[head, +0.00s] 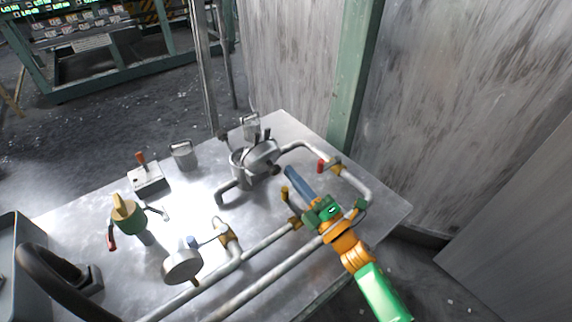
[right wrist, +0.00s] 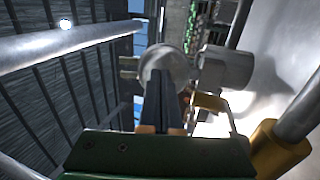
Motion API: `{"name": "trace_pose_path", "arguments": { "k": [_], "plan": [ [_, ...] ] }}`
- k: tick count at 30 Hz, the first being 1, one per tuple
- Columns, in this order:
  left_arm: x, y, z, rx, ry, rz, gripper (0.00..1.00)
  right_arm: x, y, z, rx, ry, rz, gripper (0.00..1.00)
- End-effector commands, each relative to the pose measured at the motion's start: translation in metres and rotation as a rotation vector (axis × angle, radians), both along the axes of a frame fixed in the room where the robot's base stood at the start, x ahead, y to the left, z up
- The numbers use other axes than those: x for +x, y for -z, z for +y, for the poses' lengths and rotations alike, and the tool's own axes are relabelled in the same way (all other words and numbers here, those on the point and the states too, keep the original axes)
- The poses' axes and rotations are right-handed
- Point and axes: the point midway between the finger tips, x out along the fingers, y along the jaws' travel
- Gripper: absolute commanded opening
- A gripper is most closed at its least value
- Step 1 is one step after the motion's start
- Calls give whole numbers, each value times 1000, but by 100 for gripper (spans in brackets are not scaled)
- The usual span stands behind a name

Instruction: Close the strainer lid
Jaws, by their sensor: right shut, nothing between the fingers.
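The strainer (head: 241,168) is a grey metal pot on the pipework near the back of the metal table. Its round lid (head: 263,152) is tilted up at the right side of the pot, and the pot's mouth shows beside it. My right gripper (head: 290,173) has blue fingers and is shut and empty, to the lower right of the lid and apart from it in the head view. In the right wrist view, the shut fingers (right wrist: 168,103) point toward a round grey metal part (right wrist: 164,68); I cannot tell surely whether it is the lid. My left gripper is not in view.
Grey pipes (head: 272,241) with valves run across the table (head: 330,168). A yellow-topped valve (head: 126,213), a round gauge-like part (head: 183,266) and a switch box (head: 147,177) stand to the left. A red-handled valve (head: 323,166) is right of the strainer. A wall rises behind.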

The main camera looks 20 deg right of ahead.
Motion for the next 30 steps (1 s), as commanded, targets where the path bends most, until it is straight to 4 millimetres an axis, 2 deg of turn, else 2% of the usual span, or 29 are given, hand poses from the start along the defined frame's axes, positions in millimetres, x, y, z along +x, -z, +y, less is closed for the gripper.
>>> {"name": "trace_pose_path", "arguments": {
  "k": [3,7,20,26,30],
  "plan": [
    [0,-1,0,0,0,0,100,16,-5,6,1,-1,-2,0],
    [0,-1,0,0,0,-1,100,25,-7,10,0,0,0,0],
    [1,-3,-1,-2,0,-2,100,27,-9,11,-2,0,4,0],
    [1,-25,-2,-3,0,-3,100,30,-19,12,-21,-1,48,0],
    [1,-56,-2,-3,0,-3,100,34,-32,15,-53,-1,122,0]
  ]
}}
